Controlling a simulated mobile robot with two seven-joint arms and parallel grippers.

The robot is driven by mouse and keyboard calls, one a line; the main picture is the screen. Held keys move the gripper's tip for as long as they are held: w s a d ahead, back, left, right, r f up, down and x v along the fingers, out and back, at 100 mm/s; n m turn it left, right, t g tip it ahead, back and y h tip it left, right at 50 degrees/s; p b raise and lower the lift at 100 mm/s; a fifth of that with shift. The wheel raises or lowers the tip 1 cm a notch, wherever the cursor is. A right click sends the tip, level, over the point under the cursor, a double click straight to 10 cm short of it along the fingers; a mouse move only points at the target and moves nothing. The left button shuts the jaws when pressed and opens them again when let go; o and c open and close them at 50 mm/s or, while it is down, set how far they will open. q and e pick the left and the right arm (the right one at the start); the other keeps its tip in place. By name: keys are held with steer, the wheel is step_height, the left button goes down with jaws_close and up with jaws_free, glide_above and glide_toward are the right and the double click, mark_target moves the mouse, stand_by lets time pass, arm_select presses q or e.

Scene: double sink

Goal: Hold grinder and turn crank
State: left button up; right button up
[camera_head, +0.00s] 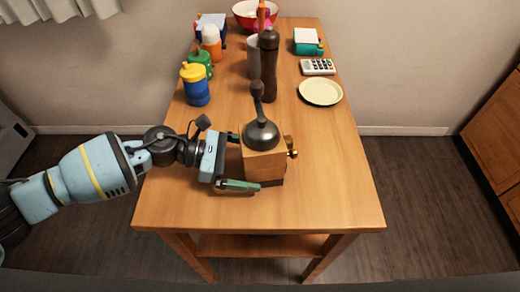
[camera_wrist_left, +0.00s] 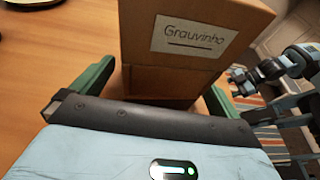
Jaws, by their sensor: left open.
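The grinder (camera_head: 263,160) is a wooden box with a dark metal dome and a crank that ends in a dark knob (camera_head: 257,88) on top. It stands upright near the front middle of the table. My left gripper (camera_head: 241,162) comes in from the left with its green fingers open on either side of the box. In the left wrist view the box (camera_wrist_left: 190,70), with a label reading "Grauvinho", stands between the two fingers. Gaps show beside it, and contact is hidden.
The wooden table (camera_head: 330,190) is clear right of the grinder. Behind it stand a dark pepper mill (camera_head: 269,65), a grey cup (camera_head: 254,58), a pale plate (camera_head: 320,92) and a calculator (camera_head: 318,67). A blue and yellow cup (camera_head: 195,85) and a green cup (camera_head: 201,60) stand at the left edge.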

arm_select(q)
steer(key=shift+x, duration=1)
steer(key=c, duration=0.8)
steer(key=shift+o, duration=0.5)
steer(key=c, duration=0.3)
steer(key=shift+c, duration=0.2)
